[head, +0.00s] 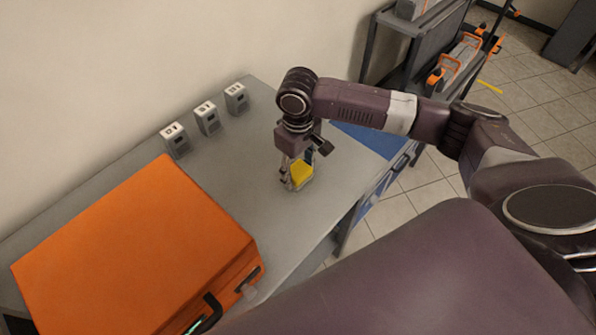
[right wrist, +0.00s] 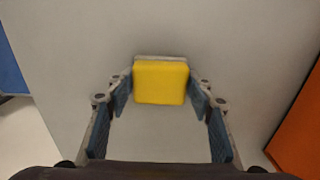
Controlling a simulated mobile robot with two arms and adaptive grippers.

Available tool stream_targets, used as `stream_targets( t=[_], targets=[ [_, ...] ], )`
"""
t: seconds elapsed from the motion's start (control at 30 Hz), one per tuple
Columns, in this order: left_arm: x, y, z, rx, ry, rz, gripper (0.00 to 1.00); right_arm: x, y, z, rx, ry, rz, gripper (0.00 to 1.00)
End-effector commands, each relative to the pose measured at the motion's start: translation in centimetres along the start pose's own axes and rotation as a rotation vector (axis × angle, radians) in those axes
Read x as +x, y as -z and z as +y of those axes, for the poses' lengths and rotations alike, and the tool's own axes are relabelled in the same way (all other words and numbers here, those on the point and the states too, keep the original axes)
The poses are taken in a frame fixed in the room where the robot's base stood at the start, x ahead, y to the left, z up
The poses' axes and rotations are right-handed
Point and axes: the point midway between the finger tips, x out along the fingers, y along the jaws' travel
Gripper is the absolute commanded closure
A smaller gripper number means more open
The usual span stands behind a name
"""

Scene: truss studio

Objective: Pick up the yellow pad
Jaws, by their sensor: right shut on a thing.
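The yellow pad (right wrist: 161,82) shows between the two fingers of my right gripper (right wrist: 161,95) in the right wrist view, with a pale layer along its far edge. In the head view the yellow pad (head: 301,172) is partly covered by my right gripper (head: 297,176), which reaches down to the grey table (head: 245,160). The right gripper is shut on the pad, a finger on each side. I cannot tell whether the pad touches the table or is just above it. My left gripper is not in view.
A large orange case (head: 135,255) lies on the table at the left. Several small grey boxes, one of them here (head: 207,118), stand along the wall. A blue surface (head: 372,138) is at the table's right end, and a dark rack (head: 425,50) stands behind. The table around the gripper is clear.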

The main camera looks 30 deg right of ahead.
Motion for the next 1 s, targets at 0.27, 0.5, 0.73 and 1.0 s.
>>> stream_targets(
  t=[0.27, 0.5, 0.73, 1.0],
  targets=[
    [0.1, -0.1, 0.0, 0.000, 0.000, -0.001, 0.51, -2.2, 0.1, 0.0, 0.000, 0.000, 0.005, 0.76],
    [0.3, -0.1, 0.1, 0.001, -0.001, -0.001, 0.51, -7.6, 0.2, 0.0, -0.001, -0.001, 0.007, 0.76],
    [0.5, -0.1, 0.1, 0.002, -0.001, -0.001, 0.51, -14.1, 0.2, 0.0, 0.000, 0.000, 0.007, 0.76],
    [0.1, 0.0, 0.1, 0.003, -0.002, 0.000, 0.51, -19.0, 0.1, 0.1, 0.000, 0.000, 0.002, 0.76]
  ],
)
